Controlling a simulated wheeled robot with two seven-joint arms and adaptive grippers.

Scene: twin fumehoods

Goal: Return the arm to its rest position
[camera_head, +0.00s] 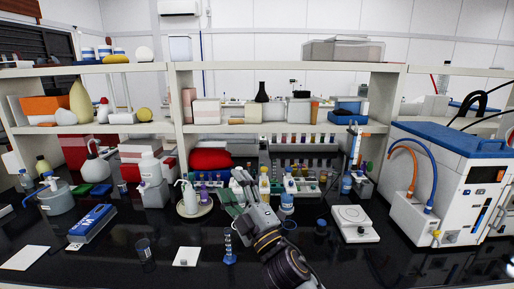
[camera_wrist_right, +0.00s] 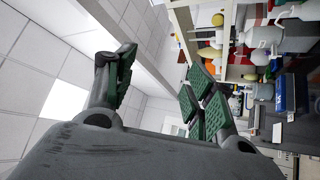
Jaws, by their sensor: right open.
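My right arm comes in from the bottom middle of the head view. Its gripper (camera_head: 239,190) is above the black bench, in front of the bottles at the shelf's foot. In the right wrist view the right gripper (camera_wrist_right: 160,85) shows its two green-padded fingers spread wide with nothing between them. Beyond the fingers that view shows the wall, ceiling and, at the right, shelves and bench items turned sideways. My left gripper is in neither view.
White shelves (camera_head: 290,131) with bottles and boxes stand behind the black bench. A white and blue machine (camera_head: 455,175) is at the right. A small balance (camera_head: 354,223), a blue-based cylinder (camera_head: 229,247), a beaker (camera_head: 144,249) and a white wash bottle (camera_head: 189,198) stand near the arm.

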